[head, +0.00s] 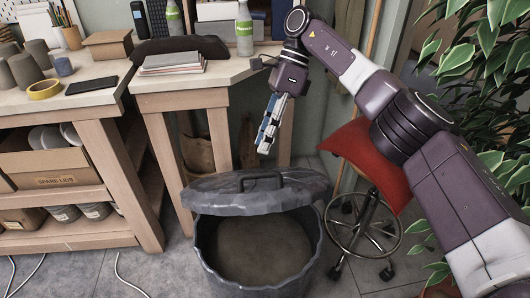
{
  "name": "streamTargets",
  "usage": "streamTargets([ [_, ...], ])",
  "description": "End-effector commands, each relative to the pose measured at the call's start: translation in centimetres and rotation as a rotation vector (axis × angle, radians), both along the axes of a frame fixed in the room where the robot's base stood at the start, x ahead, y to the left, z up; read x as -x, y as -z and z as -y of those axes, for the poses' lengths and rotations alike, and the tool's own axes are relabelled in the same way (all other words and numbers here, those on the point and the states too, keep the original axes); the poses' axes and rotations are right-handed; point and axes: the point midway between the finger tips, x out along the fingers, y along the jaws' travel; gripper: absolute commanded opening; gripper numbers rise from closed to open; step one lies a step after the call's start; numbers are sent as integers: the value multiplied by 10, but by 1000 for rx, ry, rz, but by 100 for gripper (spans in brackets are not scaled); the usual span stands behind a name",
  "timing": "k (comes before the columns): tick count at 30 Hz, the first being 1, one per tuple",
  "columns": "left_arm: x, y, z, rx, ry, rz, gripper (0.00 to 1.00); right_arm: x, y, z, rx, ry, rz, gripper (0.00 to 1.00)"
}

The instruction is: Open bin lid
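The grey bin (203,238) stands on the floor at the bottom middle of the head view. Its mouth is partly uncovered and the dark inside shows. The grey lid (222,201), with a dark handle (262,181) on top, is over the far part of the rim. Whether it is hinged there or just rests on it, I cannot tell. My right gripper (265,143) points down above and behind the lid, apart from the handle. It is seen side-on, so its finger gap is unclear. Nothing shows in it. My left gripper is out of view.
Wooden workbenches (105,101) with pots, tape and notebooks stand at the left and back. A stool with a red seat (365,161) is close to the bin's right. A leafy plant (487,65) fills the far right. White cables lie on the floor at left.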

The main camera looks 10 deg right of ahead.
Motion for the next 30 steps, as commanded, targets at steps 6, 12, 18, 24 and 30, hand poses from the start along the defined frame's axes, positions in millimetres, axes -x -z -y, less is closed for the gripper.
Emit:
streamTargets([
  [6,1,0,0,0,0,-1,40,0,-13,0,0,-1,0,30],
  [12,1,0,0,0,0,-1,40,0,-13,0,0,-1,-1,30],
  [18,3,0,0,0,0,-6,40,-6,1,-20,-53,-17,33,8],
  [24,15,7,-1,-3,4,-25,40,-19,46,-101,-292,-43,186,0],
  [30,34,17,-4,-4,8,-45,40,-15,67,-188,-579,20,363,0],
])
